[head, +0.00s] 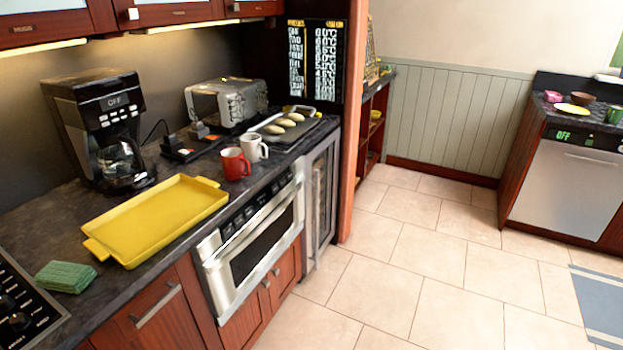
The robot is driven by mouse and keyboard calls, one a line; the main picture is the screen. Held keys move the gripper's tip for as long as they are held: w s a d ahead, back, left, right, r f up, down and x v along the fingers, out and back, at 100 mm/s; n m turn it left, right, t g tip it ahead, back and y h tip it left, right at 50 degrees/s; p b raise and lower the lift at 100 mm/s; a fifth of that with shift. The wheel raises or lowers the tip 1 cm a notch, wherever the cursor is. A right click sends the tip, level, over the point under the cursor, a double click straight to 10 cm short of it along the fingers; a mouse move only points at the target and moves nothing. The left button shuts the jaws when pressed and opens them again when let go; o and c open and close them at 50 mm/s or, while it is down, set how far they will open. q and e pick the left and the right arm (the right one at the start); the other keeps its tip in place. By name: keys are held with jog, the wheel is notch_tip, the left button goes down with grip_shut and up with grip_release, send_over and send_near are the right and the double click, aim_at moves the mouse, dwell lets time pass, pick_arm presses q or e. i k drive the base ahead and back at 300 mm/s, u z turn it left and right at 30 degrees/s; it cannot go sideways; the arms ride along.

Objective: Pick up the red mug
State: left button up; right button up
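The red mug (235,164) stands upright on the dark countertop (199,165), close to its front edge and above the microwave drawer. A white mug (254,147) stands just behind it to the right, very close to it. The microwave drawer (255,247) below the counter appears shut, with a horizontal handle along its front. Neither of my grippers is in the head view.
A coffee maker (98,125), a toaster (226,103) and a tray of bread rolls (285,131) stand on the counter.

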aim_at(232, 161)
jog(key=z, duration=0.45)
jog(key=k, duration=0.65)
jog(key=z, duration=0.3)
jog(key=i, duration=1.7)
jog(key=u, duration=1.7)
jog(key=i, duration=0.75)
jog(key=u, duration=0.85)
